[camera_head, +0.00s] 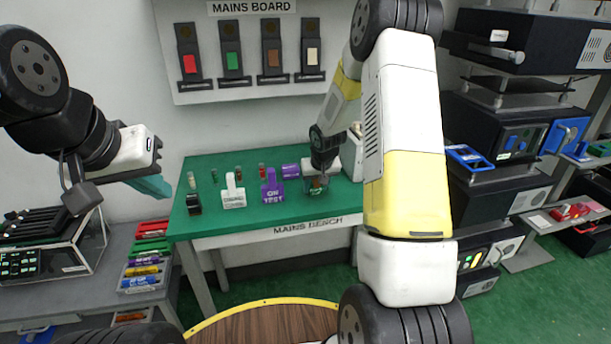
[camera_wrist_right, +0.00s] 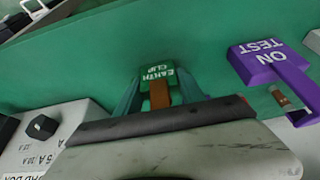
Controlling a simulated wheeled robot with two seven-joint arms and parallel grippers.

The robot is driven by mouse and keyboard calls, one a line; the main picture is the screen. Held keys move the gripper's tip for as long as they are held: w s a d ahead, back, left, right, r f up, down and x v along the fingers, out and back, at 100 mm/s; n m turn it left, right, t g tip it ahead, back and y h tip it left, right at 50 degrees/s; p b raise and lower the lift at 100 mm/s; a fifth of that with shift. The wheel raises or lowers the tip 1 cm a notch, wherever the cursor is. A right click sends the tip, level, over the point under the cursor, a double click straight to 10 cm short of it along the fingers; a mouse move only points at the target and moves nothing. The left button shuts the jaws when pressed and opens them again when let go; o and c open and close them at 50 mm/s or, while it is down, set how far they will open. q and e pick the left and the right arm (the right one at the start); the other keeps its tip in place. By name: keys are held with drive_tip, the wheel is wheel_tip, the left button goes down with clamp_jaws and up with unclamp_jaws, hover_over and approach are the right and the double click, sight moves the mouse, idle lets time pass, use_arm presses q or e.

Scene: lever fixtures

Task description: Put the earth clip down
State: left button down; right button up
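The earth clip (camera_wrist_right: 157,76) is a small green block with white lettering and a brown part, seen in the right wrist view. My right gripper (camera_wrist_right: 158,86) has its teal fingers on both sides of it, and they appear closed on it. In the head view my right gripper (camera_head: 317,180) is low over the right part of the green mains bench (camera_head: 270,205). I cannot tell whether the clip touches the bench top. My left gripper (camera_head: 155,187) is in the air left of the bench, seen side-on, its finger opening unclear.
A purple ON TEST tag (camera_head: 272,187) stands left of my right gripper, with a white tag (camera_head: 233,192) and a black piece (camera_head: 194,203) farther left. A pale box (camera_head: 353,152) stands close on the right. The bench's front left is clear.

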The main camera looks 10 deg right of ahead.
drive_tip(key=o, duration=0.4)
drive_tip(key=shift+c, duration=0.2)
drive_tip(key=s+a+f+v, duration=0.1)
drive_tip(key=s+v, duration=0.1)
drive_tip(key=v, duration=1.1)
drive_tip(key=s+a+f+v, duration=0.1)
drive_tip(key=s+v, duration=0.2)
drive_tip(key=v, duration=1.1)
drive_tip(key=s+a+r+y, duration=0.1)
drive_tip(key=s+a+r, duration=0.1)
drive_tip(key=s, duration=0.6)
drive_tip(key=s+a+r+t+y, duration=0.1)
drive_tip(key=s+a+r, duration=0.1)
drive_tip(key=s, duration=0.7)
drive_tip(key=shift+r, duration=0.4)
drive_tip(key=shift+s, duration=0.1)
